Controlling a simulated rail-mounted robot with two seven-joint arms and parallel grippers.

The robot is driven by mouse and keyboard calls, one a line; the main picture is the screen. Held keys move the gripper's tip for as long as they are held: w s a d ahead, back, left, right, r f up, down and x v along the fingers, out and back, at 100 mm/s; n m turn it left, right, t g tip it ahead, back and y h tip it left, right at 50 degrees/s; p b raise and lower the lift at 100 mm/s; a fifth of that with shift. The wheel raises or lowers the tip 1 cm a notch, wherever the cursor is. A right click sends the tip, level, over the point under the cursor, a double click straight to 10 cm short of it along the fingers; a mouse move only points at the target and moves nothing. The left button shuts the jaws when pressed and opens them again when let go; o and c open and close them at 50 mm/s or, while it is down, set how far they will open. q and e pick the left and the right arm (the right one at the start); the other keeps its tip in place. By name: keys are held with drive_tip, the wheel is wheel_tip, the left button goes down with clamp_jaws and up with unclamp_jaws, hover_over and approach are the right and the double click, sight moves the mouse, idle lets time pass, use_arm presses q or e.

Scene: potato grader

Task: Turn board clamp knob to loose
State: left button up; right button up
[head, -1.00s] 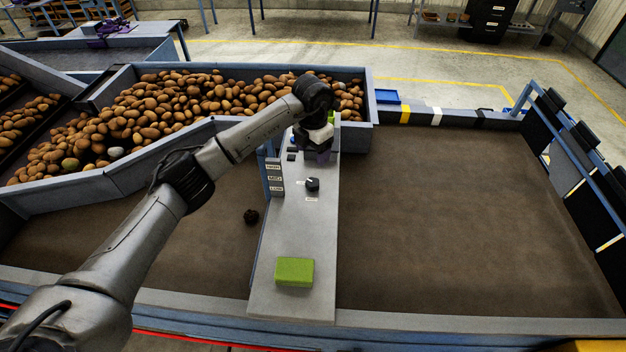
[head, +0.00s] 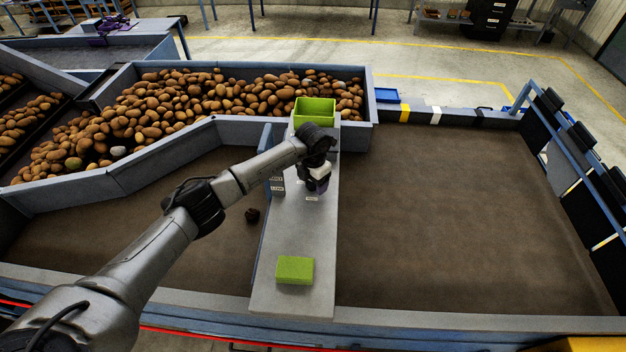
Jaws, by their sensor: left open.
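The board clamp knob, a small black knob on the grey board in the middle, is hidden behind my left gripper in the head view. A small white label (head: 312,199) shows just in front of that spot. My left gripper (head: 319,188) points down over the knob's place, close above the board (head: 290,228). The gripper is open; I cannot tell whether its fingers are around the knob or touching it. My right gripper is not in view.
A green block (head: 295,270) lies on the board's near end, and a green open bin (head: 315,108) stands at its far end. Potatoes fill the trough (head: 115,178).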

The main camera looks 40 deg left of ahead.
use_arm(q)
drive_tip(key=shift+c, duration=0.3)
drive_tip(key=c, duration=0.9)
drive_tip(key=shift+o, duration=0.2)
